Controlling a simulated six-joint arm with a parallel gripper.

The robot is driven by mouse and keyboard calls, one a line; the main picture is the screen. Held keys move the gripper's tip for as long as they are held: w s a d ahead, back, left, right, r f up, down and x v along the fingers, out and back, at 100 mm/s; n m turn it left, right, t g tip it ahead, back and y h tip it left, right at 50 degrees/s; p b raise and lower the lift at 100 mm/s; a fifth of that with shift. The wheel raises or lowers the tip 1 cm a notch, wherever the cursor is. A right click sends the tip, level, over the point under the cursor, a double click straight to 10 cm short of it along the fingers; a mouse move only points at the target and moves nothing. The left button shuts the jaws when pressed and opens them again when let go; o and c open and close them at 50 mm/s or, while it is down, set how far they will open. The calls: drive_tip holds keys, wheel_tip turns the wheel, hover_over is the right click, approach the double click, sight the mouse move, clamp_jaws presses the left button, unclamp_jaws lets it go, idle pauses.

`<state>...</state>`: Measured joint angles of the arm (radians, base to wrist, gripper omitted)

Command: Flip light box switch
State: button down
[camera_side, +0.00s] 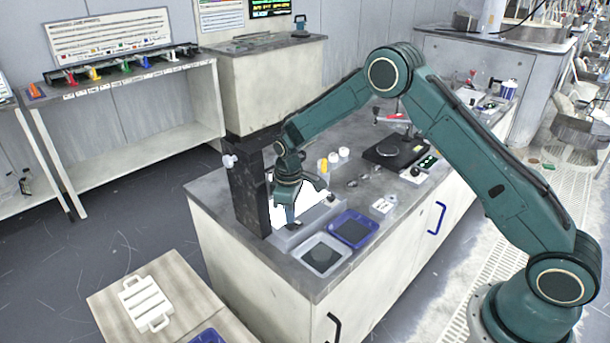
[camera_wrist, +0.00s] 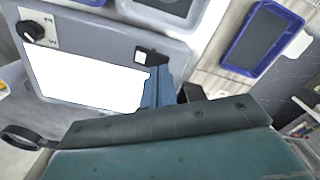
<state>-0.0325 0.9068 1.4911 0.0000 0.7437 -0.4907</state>
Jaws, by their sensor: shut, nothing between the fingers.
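The light box is a grey unit (camera_side: 284,240) on the bench with a bright white panel (camera_side: 314,193). In the wrist view its grey face (camera_wrist: 92,34) and white panel (camera_wrist: 85,78) fill the left half. A small black-and-white switch (camera_wrist: 145,56) sits near the panel's upper right corner. A black knob (camera_wrist: 32,31) is at the far left. My gripper (camera_side: 291,222) points down over the box's near end; its blue-grey fingers (camera_wrist: 157,86) are shut and empty, just below the switch in the wrist view. I cannot tell whether they touch it.
A grey tray with a dark pad (camera_side: 300,256) and a blue tray (camera_side: 376,230) stand close in front of the box. A dark post (camera_side: 248,190) rises behind it. Yellow and white containers (camera_side: 323,166) stand beyond. A black-based instrument (camera_side: 394,154) is farther right.

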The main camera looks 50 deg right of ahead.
sight(290, 226)
drive_tip(key=shift+f, duration=1.05)
idle(0.9)
drive_tip(key=shift+r, duration=3.55)
